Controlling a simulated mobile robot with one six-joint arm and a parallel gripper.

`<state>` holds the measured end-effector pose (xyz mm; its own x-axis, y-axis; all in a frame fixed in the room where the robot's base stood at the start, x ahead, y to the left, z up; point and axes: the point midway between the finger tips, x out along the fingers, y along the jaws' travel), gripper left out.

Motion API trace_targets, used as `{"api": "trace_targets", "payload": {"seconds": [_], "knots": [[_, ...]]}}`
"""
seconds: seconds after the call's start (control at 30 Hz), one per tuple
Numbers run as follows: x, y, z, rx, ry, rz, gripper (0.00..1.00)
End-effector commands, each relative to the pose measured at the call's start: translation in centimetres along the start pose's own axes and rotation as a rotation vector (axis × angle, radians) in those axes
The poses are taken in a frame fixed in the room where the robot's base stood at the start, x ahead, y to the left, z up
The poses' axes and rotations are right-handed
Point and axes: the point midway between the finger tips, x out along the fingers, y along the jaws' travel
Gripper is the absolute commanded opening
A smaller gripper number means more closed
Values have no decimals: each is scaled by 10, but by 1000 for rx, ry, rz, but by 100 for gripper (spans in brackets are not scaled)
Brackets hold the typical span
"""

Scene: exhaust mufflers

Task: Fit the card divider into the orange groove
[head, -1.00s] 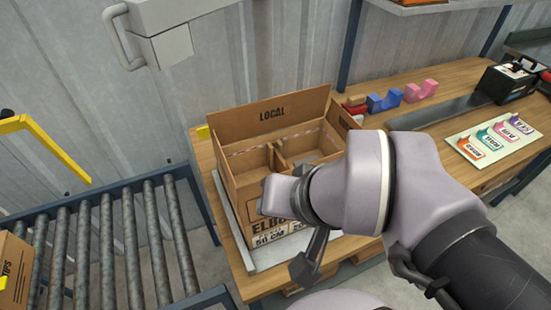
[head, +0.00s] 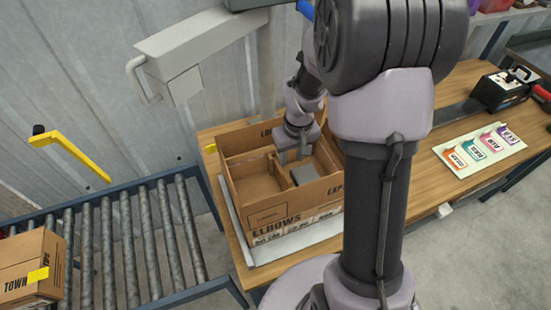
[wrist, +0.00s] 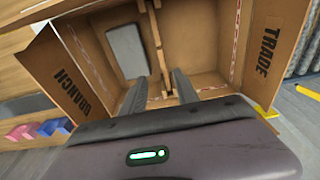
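The card divider (wrist: 153,38) stands inside an open cardboard box (head: 252,186) marked ELBOWS, splitting it into two compartments; its edge also shows in the head view (head: 282,175). My gripper (wrist: 159,79) is open above the box, and it also shows in the head view (head: 294,156). Its two fingers are apart, one on each side of the divider's line, with gaps to the divider in the wrist view. How deep the fingertips reach is unclear. I cannot make out an orange groove in either view.
A grey slab (wrist: 125,51) lies in one compartment. The box's flaps stand up around it. A roller conveyor (head: 125,235) with a carton (head: 30,265) is at left. A card with coloured tags (head: 480,150) lies on the bench at right.

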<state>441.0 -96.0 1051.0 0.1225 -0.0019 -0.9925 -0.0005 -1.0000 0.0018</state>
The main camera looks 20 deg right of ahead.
Motion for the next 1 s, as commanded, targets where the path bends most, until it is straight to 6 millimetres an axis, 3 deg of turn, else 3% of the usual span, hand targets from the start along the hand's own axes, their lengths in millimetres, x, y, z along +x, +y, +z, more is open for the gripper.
{"api": "trace_targets", "payload": {"seconds": [0.1,0.3,0.53,0.73,0.93,1.0], "knots": [[42,-1,3,1,-6,-2,36],[92,-2,2,2,-3,-2,36],[114,-3,4,3,-2,-1,36],[153,-6,8,3,-3,-2,36],[155,-5,7,3,0,-1,36],[155,-6,7,3,-1,-1,27]]}}
